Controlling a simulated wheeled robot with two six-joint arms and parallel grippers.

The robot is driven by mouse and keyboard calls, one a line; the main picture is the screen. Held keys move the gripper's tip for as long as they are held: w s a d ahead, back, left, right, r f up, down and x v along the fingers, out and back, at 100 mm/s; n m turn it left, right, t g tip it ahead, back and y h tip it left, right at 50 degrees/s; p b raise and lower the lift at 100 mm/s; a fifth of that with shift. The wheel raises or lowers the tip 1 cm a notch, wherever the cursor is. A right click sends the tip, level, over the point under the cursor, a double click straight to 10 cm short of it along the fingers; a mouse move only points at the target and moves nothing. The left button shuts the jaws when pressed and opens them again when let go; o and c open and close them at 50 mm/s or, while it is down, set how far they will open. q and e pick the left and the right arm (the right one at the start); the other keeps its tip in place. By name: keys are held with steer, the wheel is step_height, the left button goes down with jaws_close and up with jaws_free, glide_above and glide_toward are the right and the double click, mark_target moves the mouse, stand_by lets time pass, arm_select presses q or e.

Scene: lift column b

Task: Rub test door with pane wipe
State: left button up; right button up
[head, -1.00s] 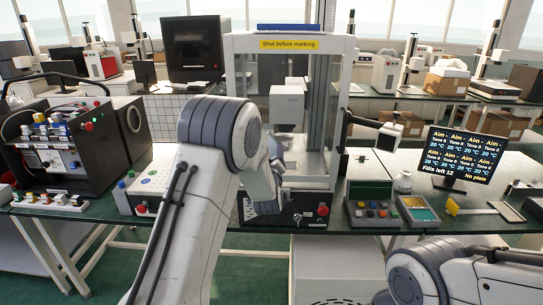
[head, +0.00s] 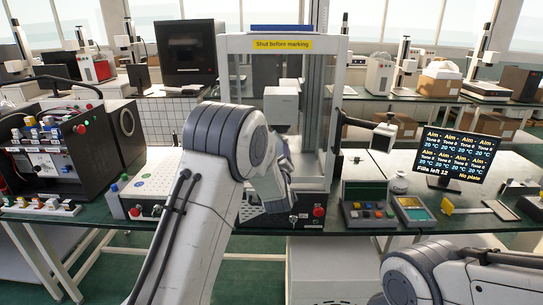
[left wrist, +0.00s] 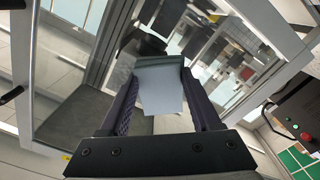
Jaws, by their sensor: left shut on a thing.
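The test door is the glass front of a white-framed cabinet (head: 235,44) with a yellow label reading "Shut before marking". In the left wrist view, its glass and pale frame (left wrist: 262,22) fill much of the picture. My left gripper (left wrist: 160,75) is shut on the pane wipe (left wrist: 161,95), a pale bluish-white piece between the two dark fingers. In the head view, my left gripper (head: 274,190) is in front of the lower part of the cabinet, and my arm hides its fingertips and the wipe. I cannot tell whether the wipe touches the glass. My right gripper is out of view.
A screen (head: 459,156) and button boxes (head: 367,205) stand right of the cabinet. A black machine (head: 70,140) and a white panel (head: 148,184) stand left. A base with red and green buttons (head: 318,212) is under the cabinet.

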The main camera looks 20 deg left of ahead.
mark_target(297, 144)
arm_select(q)
steer(key=shift+w+d+b, duration=0.15)
steer(key=shift+w+d, duration=0.2)
steer(key=shift+d, duration=0.85)
steer(key=shift+w+d+b, duration=0.2)
steer(key=shift+w+d, duration=0.1)
steer(key=shift+d, duration=0.9)
steer(key=shift+w+d+b, duration=0.15)
steer(key=shift+w+d, duration=0.2)
steer(key=shift+d, duration=0.85)
steer(key=shift+w+a+r+p, duration=0.1)
steer(key=shift+a+r+p, duration=0.15)
steer(key=shift+r, duration=0.6)
steer(key=shift+a+b, duration=0.4)
steer(key=shift+a, duration=0.1)
steer(key=shift+s+a+f+b, duration=0.1)
steer(key=shift+s+a+b, duration=0.25)
steer(key=shift+a+b, duration=0.35)
steer(key=shift+s+a+f+b, duration=0.1)
steer(key=shift+s+a+b, duration=0.3)
steer(key=shift+a, duration=0.65)
steer(key=shift+s+a+f+b, duration=0.1)
steer(key=shift+s+a+b, duration=0.2)
steer(key=shift+a+b, duration=0.4)
steer(key=shift+s+a+r, duration=0.15)
steer(key=shift+a, duration=0.4)
